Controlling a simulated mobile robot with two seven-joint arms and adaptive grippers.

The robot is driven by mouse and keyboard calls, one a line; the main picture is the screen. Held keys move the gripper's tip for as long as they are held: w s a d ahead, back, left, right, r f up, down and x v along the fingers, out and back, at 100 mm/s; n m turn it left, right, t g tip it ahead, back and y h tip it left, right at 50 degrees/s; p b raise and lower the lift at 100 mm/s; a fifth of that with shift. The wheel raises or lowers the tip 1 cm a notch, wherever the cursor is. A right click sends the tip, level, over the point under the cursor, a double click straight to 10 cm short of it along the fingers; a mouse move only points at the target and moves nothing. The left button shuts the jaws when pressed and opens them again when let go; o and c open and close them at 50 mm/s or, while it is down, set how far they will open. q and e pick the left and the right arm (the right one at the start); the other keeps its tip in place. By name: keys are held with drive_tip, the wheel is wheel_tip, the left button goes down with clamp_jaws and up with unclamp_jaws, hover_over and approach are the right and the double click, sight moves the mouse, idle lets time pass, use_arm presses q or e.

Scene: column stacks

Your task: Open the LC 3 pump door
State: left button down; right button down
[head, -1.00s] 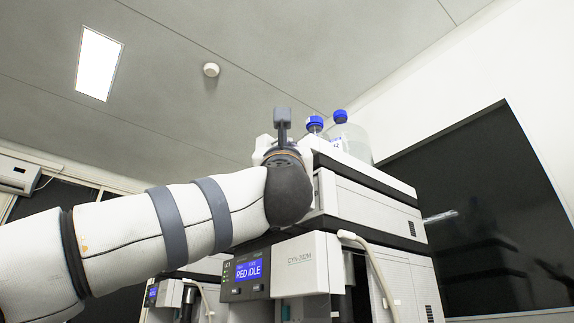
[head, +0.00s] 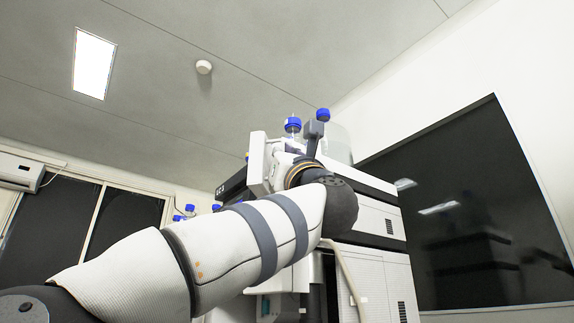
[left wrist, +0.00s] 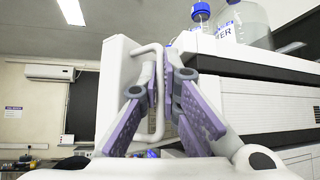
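The pump door (head: 258,164) is a white panel standing out from the front of the upper instrument, swung open. In the left wrist view the door (left wrist: 115,85) is at the left, with its white bar handle (left wrist: 160,125) upright near the middle. My left gripper (left wrist: 164,72) has its purple fingers on either side of the handle, closed in on it. In the head view the left gripper (head: 283,153) is just right of the door, its fingers mostly hidden by the wrist. A dark label strip (head: 232,184) shows left of the door. My right gripper is not in view.
Blue-capped bottles (head: 293,126) stand on top of the stack (head: 365,215). A pale tube (head: 347,270) hangs down its front. More blue-capped bottles (head: 188,210) are behind at the left. A large dark panel (head: 460,220) is on the right wall.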

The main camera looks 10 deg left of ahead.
use_arm(q)
drive_tip(key=shift+s+r, duration=0.15)
drive_tip(key=shift+r, duration=0.05)
drive_tip(key=c, duration=1.8)
unclamp_jaws()
drive_tip(key=shift+f, duration=0.2)
drive_tip(key=v, duration=1.1)
drive_tip(key=shift+s+d+f, duration=0.1)
drive_tip(key=shift+s+f, duration=0.1)
drive_tip(key=shift+f, duration=0.1)
